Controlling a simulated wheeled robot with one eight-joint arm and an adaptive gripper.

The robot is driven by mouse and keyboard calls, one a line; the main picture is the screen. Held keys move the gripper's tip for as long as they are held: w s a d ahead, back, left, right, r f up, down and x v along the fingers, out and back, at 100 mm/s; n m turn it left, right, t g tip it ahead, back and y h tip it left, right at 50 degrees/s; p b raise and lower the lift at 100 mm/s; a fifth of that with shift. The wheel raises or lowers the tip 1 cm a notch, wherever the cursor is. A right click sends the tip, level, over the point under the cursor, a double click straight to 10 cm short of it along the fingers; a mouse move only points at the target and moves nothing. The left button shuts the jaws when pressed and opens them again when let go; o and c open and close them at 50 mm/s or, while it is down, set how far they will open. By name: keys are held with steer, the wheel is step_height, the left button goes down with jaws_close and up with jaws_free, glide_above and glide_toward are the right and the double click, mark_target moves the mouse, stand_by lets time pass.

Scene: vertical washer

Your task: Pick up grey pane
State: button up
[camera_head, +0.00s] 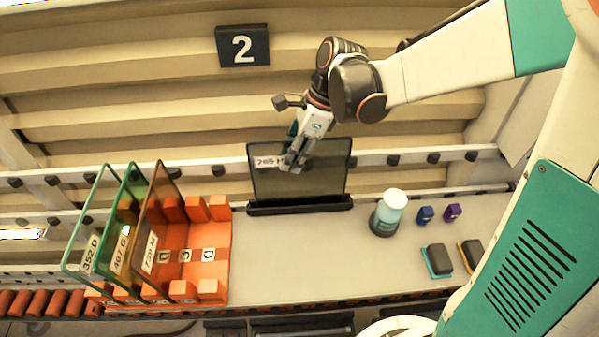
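The grey pane (325,183) is a dark, see-through plate with a white label on its upper left. It stands upright in a black base (300,205) at the back of the light table. My gripper (293,165) is in front of the pane's upper left part, pointing down and overlapping the label. The fingers look close together. I cannot tell whether they touch the pane or grip its edge.
An orange rack (212,262) at the left holds green-edged and brown panes (160,215). A jar (388,213) with a white lid, small blue (425,215) and purple (453,212) items and two dark blocks (438,260) stand at the right. The table's middle front is clear.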

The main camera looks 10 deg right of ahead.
steer(key=shift+f, duration=0.1)
jaws_close()
stand_by(0.6)
